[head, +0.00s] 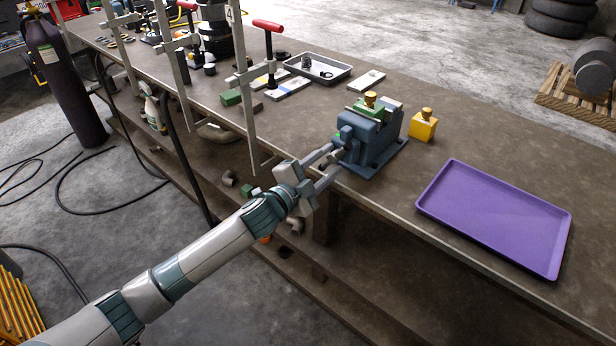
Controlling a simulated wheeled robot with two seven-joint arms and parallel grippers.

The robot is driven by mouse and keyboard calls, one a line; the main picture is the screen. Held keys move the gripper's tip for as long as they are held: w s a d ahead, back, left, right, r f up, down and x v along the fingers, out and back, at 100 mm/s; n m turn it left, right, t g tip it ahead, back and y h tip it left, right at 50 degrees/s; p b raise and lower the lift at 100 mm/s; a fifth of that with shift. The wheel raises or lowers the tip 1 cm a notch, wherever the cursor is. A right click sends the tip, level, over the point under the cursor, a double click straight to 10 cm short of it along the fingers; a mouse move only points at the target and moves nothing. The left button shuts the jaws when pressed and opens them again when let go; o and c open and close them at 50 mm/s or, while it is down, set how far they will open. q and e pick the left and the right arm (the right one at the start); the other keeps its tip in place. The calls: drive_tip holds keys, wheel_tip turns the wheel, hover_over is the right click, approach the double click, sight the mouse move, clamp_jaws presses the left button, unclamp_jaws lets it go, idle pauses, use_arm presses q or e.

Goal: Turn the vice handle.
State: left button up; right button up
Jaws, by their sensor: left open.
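A blue-grey vice (371,140) stands on the workbench near its front edge. A green block with a brass-coloured part (370,100) sits at the top of its jaws. My left gripper (337,152) reaches in from the lower left and is open, its fingers at the vice's front end. The vice handle is hard to make out there, largely hidden by the fingers. I cannot tell whether the fingers touch it. My right gripper is not in view.
A purple tray (440,214) lies on the bench to the right, with a yellow block (423,125) beside the vice. Tall grey clamps (245,85) stand along the bench's front edge at left. A grey tray (342,75) lies behind. The far right bench top is clear.

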use_arm(q)
drive_tip(key=b+v, duration=0.4)
drive_tip(key=v, duration=1.3)
drive_tip(key=shift+b, duration=0.35)
drive_tip(key=shift+a, duration=0.1)
